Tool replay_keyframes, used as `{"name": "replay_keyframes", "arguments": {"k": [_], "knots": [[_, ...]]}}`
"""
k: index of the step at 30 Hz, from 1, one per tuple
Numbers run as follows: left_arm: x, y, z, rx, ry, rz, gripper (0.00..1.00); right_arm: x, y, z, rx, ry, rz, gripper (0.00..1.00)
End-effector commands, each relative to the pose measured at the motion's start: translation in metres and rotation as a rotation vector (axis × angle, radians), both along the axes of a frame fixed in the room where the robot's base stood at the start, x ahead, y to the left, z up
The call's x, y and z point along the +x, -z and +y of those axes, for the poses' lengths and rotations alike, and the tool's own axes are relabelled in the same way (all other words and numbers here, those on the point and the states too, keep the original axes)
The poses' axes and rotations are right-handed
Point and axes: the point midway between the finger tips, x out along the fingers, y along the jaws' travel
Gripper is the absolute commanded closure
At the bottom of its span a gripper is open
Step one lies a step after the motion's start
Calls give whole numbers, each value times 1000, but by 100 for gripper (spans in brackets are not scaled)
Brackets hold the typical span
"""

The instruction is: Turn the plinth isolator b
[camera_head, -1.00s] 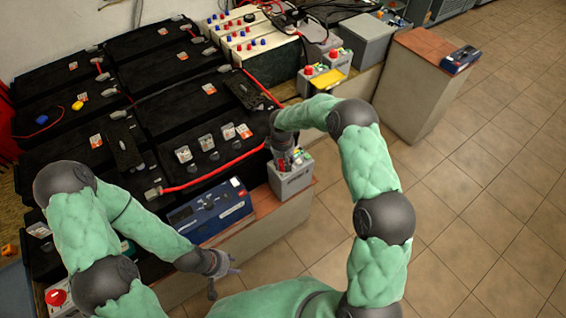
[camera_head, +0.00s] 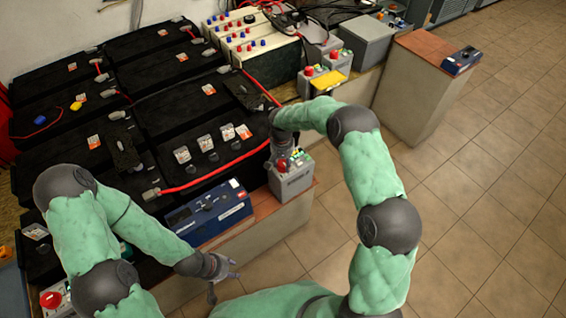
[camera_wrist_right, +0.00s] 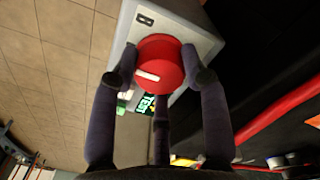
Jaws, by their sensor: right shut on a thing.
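The plinth isolator b (camera_head: 291,178) is a grey box with a red knob, standing on the brown-topped plinth in the head view. In the right wrist view its grey face (camera_wrist_right: 195,38) bears the letter B, and its round red knob (camera_wrist_right: 162,62) has a white mark. My right gripper (camera_head: 281,158) is over the box; in the wrist view its fingers (camera_wrist_right: 160,75) are shut around the knob, one on each side and one below. A green label shows beside the knob. My left gripper (camera_head: 222,273) is open and empty near the front, away from the isolator.
A blue instrument (camera_head: 212,212) sits on the plinth left of the isolator. Black batteries (camera_head: 190,105) with red cables fill the area behind. Other grey boxes with red knobs (camera_head: 308,71) stand further back. The tiled floor (camera_head: 490,180) at right is clear.

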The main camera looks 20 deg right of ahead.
Motion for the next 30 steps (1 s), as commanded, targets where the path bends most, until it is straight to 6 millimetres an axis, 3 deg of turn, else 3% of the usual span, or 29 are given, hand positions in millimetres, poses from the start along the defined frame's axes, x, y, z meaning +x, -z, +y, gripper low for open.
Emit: {"name": "replay_keyframes", "arguments": {"k": [17, 18, 20, 30], "knots": [[0, 1, 0, 0, 0, 0, 60, -2, 2, 1, 1, 34, 7, 87], [0, 1, 0, 0, 0, 0, 60, -2, 2, 1, 1, 34, 7, 49], [0, 1, 0, 0, 0, 0, 60, -2, 2, 1, 1, 33, 7, 32], [0, 1, 0, 0, 0, 0, 60, -1, 0, 0, 0, 32, 2, 31]]}}
